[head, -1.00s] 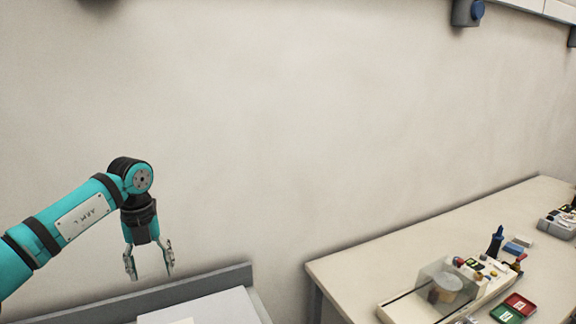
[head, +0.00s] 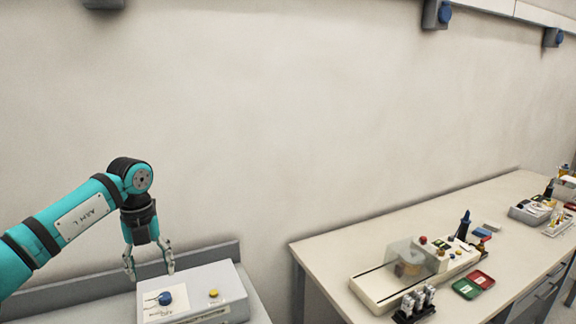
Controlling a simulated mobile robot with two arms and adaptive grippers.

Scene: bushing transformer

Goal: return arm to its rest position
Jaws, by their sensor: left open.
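My left gripper (head: 149,263) hangs at the end of the teal left arm (head: 78,217) at the lower left of the head view. Its two fingers point down, are spread apart and hold nothing. It is over the back left part of a white box (head: 229,287) with a blue knob (head: 165,298) and a yellow button (head: 213,293) on top. I cannot tell the exact height of the fingers above the box. My right gripper is not in view.
At right a long bench (head: 341,237) carries a device with a clear cover (head: 405,255), red and green trays (head: 474,285), a dark blue-topped bottle (head: 463,226) and a rack of small parts (head: 414,303). A gap separates the bench from the left surface.

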